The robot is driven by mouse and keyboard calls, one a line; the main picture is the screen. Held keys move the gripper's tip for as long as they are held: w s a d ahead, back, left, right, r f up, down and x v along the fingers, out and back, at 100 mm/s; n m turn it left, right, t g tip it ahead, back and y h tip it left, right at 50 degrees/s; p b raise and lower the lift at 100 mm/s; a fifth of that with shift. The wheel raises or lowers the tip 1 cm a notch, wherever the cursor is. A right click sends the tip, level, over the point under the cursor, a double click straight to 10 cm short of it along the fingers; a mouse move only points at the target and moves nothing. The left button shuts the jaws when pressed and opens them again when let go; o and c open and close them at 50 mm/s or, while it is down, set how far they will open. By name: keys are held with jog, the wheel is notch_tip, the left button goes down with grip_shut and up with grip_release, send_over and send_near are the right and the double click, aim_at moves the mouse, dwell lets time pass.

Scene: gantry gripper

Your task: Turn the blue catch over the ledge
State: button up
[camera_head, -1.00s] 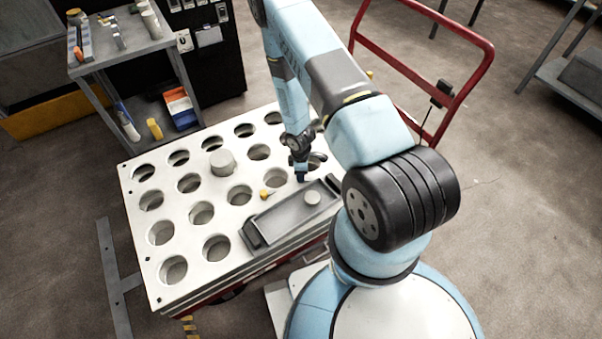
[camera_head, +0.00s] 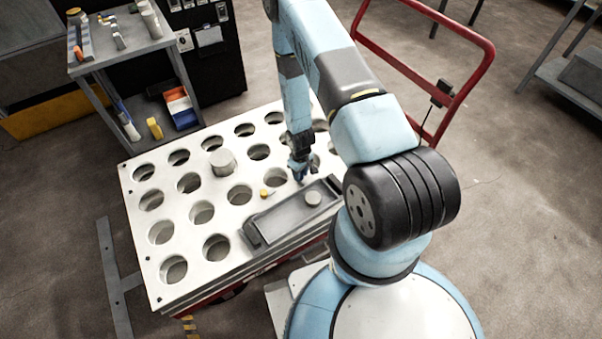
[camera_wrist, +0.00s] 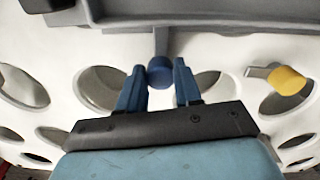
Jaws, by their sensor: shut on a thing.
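The blue catch (camera_wrist: 160,72) is a round blue knob on a thin grey arm that points up to the grey tray's edge in the wrist view. My gripper (camera_wrist: 159,80) has its two blue fingers on either side of the knob and is shut on it. In the head view my gripper (camera_head: 299,177) is low at the far edge of the grey tray (camera_head: 270,226), and the catch is hidden or too small to make out. The tray's ledge (camera_wrist: 220,20) runs across the top of the wrist view. I cannot tell whether the catch's arm overlaps it.
A yellow catch (camera_wrist: 287,80) lies right of my gripper in the wrist view. The white plate (camera_head: 215,251) has several round holes. A red cart handle (camera_head: 470,35) rises behind.

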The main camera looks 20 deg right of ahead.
jog(key=shift+w+m, duration=0.25)
jog(key=shift+m, duration=0.05)
dwell(0.4)
jog(key=o, duration=1)
jog(key=shift+s, duration=0.15)
jog(key=shift+o, duration=0.2)
jog(key=shift+r, duration=0.1)
notch_tip(320, 180, up, 14)
jog(key=shift+f, duration=0.25)
